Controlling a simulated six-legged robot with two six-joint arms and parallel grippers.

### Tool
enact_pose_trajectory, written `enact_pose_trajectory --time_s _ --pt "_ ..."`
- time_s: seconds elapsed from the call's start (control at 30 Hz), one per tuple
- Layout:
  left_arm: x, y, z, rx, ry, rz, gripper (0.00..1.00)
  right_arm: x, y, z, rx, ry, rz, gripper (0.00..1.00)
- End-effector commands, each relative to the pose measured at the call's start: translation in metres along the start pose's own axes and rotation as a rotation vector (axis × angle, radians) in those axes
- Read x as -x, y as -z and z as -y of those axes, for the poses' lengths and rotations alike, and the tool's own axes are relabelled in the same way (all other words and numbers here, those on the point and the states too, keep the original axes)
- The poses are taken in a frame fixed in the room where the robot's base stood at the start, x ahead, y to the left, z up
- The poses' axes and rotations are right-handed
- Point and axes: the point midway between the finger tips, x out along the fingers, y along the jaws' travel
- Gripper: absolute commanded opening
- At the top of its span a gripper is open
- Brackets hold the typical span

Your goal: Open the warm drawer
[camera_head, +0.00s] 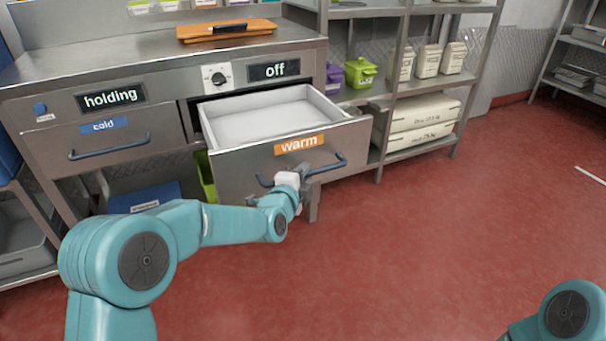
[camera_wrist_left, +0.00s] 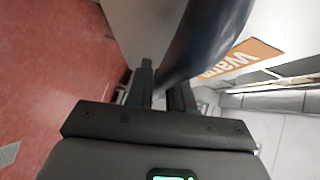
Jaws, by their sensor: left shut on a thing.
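The warm drawer (camera_head: 240,168) has an orange "warm" label (camera_head: 299,143) and stands pulled out of the steel counter. Its pale inner tray (camera_head: 265,117) shows and looks empty. My left gripper (camera_head: 300,176) is at the drawer's dark blue bar handle (camera_head: 328,167), shut on it near the middle. In the left wrist view the handle (camera_wrist_left: 205,40) passes at the fingers (camera_wrist_left: 160,90), with the orange label (camera_wrist_left: 240,58) beside it. My right gripper is out of view; only part of my right arm shows at the bottom right.
The closed cold drawer (camera_head: 90,143) is at the left of the counter, with a "holding" display above it. A dial (camera_head: 216,78) and an "off" display (camera_head: 274,70) sit above the warm drawer. A shelf rack (camera_head: 425,97) stands to the right. The red floor (camera_head: 450,230) in front is clear.

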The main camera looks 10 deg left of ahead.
Motion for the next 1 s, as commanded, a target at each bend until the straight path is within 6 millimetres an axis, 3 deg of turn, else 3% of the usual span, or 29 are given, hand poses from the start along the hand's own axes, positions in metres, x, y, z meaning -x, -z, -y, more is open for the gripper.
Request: enact_pose_trajectory --time_s 0.57,0.6,0.67,1.0 --pt "-0.0033 -0.0037 0.0022 0.0 0.004 0.001 0.0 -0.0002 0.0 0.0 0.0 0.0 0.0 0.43" --pt "-0.0032 -0.0036 0.0022 0.0 0.004 0.001 0.25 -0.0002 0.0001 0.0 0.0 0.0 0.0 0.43" --pt "-0.0029 -0.0034 0.0021 0.0 0.004 0.001 0.41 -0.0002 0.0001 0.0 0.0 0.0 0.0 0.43" --pt "0.0015 -0.0017 0.0019 0.0 0.002 0.001 0.41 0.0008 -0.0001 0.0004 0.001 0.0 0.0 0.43"
